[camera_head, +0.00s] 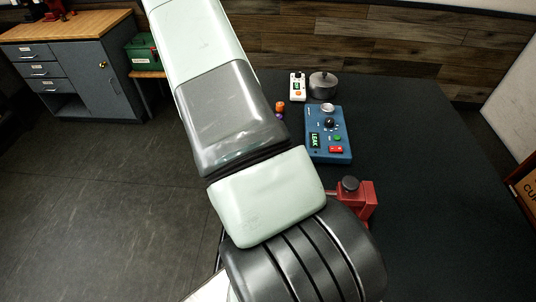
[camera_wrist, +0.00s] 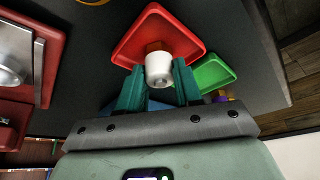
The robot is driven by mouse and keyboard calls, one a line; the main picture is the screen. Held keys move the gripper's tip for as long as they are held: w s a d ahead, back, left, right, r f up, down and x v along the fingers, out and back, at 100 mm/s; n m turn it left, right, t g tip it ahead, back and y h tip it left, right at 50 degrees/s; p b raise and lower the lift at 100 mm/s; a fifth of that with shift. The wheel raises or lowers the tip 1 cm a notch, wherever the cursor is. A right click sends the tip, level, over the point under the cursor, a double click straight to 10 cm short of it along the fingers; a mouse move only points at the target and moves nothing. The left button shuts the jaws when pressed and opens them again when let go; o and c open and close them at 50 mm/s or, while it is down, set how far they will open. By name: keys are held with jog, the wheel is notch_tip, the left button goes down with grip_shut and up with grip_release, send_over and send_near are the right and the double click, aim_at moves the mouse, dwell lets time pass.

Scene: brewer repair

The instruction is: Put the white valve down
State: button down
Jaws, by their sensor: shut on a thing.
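The white valve (camera_wrist: 159,70) shows in the wrist view as a short white cylinder with a grey centre at its near end. My gripper (camera_wrist: 159,80) is shut on it, with one teal finger on each side. The valve is in front of a red tray (camera_wrist: 135,46), and a brown-orange part shows just behind it. I cannot tell whether the valve touches the tray. In the head view my arm hides the gripper and the valve.
A green tray (camera_wrist: 213,75) lies right of the red one. The head view shows a blue control box (camera_head: 330,150) with a "LEAK" display, a small white meter (camera_head: 298,88), a metal pot (camera_head: 323,86) and a red clamp (camera_head: 364,205). The table's right side is clear.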

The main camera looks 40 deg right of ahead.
jog(key=shift+f, duration=0.1)
jog(key=c, duration=0.8)
grip_release()
jog(key=shift+o, duration=0.2)
